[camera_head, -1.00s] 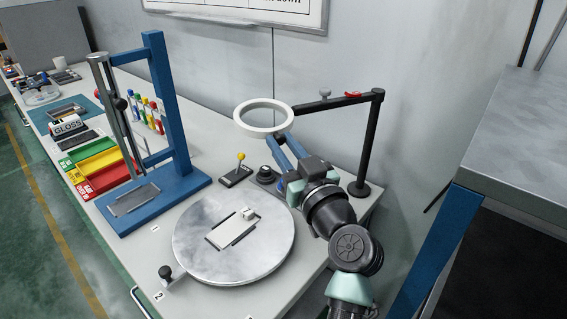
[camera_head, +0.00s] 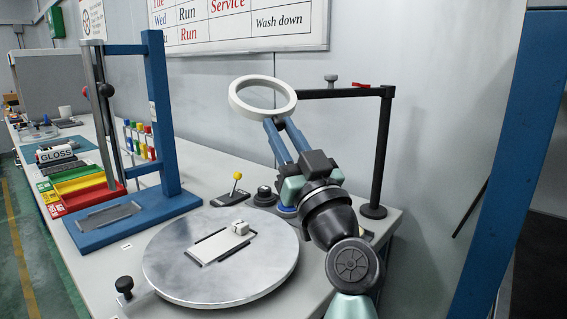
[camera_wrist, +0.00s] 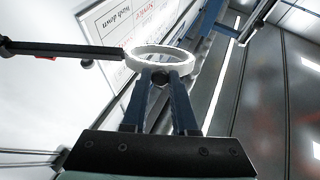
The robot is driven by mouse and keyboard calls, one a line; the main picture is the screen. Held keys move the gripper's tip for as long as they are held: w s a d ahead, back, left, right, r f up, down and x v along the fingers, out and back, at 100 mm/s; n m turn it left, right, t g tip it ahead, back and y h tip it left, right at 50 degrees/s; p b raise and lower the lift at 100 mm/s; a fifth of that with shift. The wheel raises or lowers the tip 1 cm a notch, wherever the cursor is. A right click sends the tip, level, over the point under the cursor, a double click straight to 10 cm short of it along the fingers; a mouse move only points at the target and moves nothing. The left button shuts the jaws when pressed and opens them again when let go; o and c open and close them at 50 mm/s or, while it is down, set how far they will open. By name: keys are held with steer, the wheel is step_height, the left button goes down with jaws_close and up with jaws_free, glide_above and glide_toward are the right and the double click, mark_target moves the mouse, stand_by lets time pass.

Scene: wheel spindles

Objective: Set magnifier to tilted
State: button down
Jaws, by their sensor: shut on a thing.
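The magnifier (camera_head: 233,101) is a white ring on a black jointed arm (camera_head: 343,93) that runs to a black post at the right rear of the bench. The ring looks tilted in the head view, its face turned partly toward the camera. My gripper (camera_head: 277,124) has its two blue fingers at the near lower side of the ring, shut on a small dark part there. In the wrist view the magnifier ring (camera_wrist: 163,52) is just beyond the fingertips (camera_wrist: 160,76), and the dark part between them is mostly hidden.
A round metal turntable (camera_head: 165,276) with a pale plate lies in front left of my arm. A yellow-knobbed lever (camera_head: 237,177) and a black knob stand behind it. A blue stand (camera_head: 157,110) rises at the left. A blue upright is close at the right.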

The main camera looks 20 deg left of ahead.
steer(key=f+b, duration=0.1)
steer(key=b, duration=0.2)
steer(key=w+a+f+b, duration=0.1)
steer(key=f+b, duration=0.1)
steer(key=b, duration=0.2)
steer(key=shift+w+a, duration=0.1)
steer(key=shift+a, duration=0.05)
steer(key=shift+a+b, duration=0.1)
steer(key=shift+b, duration=0.25)
steer(key=c, duration=0.7)
jaws_free()
steer(key=shift+w+r, duration=0.1)
steer(key=v, duration=1.3)
steer(key=shift+w, duration=0.1)
